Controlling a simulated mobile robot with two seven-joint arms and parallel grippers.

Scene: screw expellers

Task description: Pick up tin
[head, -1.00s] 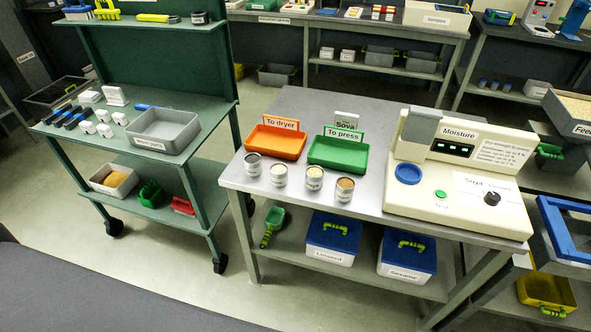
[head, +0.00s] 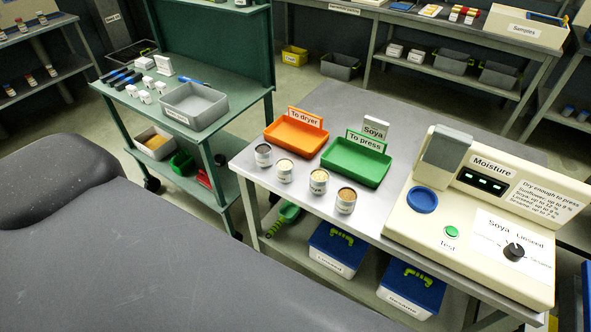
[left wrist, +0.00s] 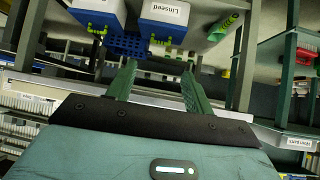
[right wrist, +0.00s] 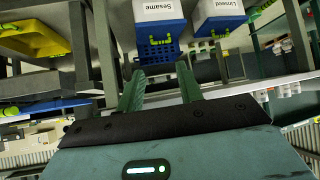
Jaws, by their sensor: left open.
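Several open tins stand in a row on the grey metal table in the head view: one at the left (head: 263,155), one beside it (head: 284,170), a third (head: 318,181) and one at the right (head: 346,200). They are upright, with pale labels and differing contents. My left gripper (left wrist: 155,80) shows in the left wrist view with its two green fingers apart and nothing between them. My right gripper (right wrist: 163,85) shows in the right wrist view, also with fingers apart and empty. Neither gripper shows in the head view, and neither is at the tins.
Behind the tins are an orange tray (head: 296,139) and a green tray (head: 355,163). A moisture tester (head: 455,215) fills the table's right side. Blue-lidded bins (head: 335,250) sit on the shelf below. A green cart (head: 215,120) stands to the left.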

